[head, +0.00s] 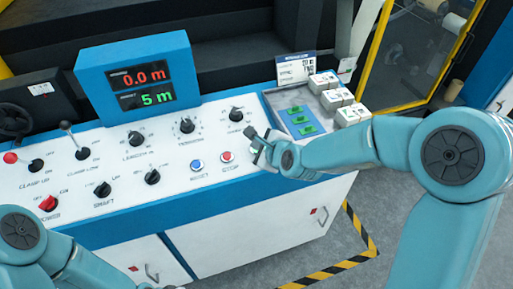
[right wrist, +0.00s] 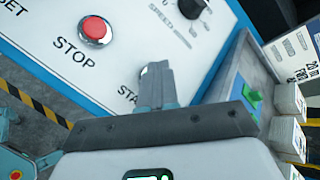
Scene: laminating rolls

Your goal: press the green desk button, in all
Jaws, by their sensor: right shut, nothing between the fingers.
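The blue and white control desk (head: 105,190) carries a blue button and a red STOP button (head: 227,157); the red one also shows in the right wrist view (right wrist: 95,31). My right gripper (head: 258,147) is shut and empty over the panel, right of the red button. In the right wrist view its closed fingertips (right wrist: 155,72) cover the button by the partly hidden label "STA". Only a bit of that button's pale rim shows, so I cannot see its green colour or tell whether the fingers touch it.
A blue display (head: 140,77) reads 0.0 m and 5 m. Several knobs and levers stand on the panel. To the right, a grey tray (head: 272,98) holds green pieces (head: 300,120) and white boxes (head: 331,99). A speed knob (right wrist: 187,8) is near the gripper.

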